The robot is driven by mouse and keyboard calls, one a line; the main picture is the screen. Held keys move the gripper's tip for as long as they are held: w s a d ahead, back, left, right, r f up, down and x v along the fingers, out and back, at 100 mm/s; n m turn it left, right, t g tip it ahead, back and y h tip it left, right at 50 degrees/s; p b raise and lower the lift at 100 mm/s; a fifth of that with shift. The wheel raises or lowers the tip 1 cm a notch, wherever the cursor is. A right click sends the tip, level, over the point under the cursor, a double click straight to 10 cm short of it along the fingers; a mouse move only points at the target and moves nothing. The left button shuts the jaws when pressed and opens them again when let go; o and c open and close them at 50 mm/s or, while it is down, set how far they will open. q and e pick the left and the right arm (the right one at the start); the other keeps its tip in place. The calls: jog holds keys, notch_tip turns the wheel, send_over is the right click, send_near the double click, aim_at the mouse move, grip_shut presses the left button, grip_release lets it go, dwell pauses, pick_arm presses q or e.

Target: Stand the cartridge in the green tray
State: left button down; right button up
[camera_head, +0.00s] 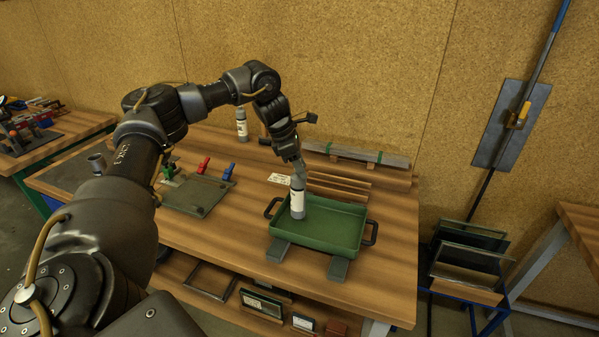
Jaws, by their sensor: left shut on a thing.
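The cartridge (297,203) is a white tube with a dark lower band and a grey top. It is upright over the left part of the green tray (338,237). My left gripper (298,168) is shut on the cartridge's upper end from above. The cartridge's bottom end is at the tray's floor or just above it; I cannot tell whether it touches. The tray has dark handles at both ends and rests on two grey strips. My right gripper is not in view.
A second white tube (242,124) stands at the back of the workbench (217,243). Wooden strips and a long metal-topped bar (357,153) lie behind the tray. A grey plate with red and blue clamps (197,192) lies to its left. Glass panes stand in a rack (470,250) at right.

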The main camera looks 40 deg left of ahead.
aim_at(298, 187)
pick_arm(q)
jog(key=shift+f+p, duration=0.5)
jog(key=shift+f, duration=0.45)
jog(key=shift+a+f, duration=0.1)
jog(key=shift+f, duration=0.3)
jog(key=c, duration=0.8)
grip_release()
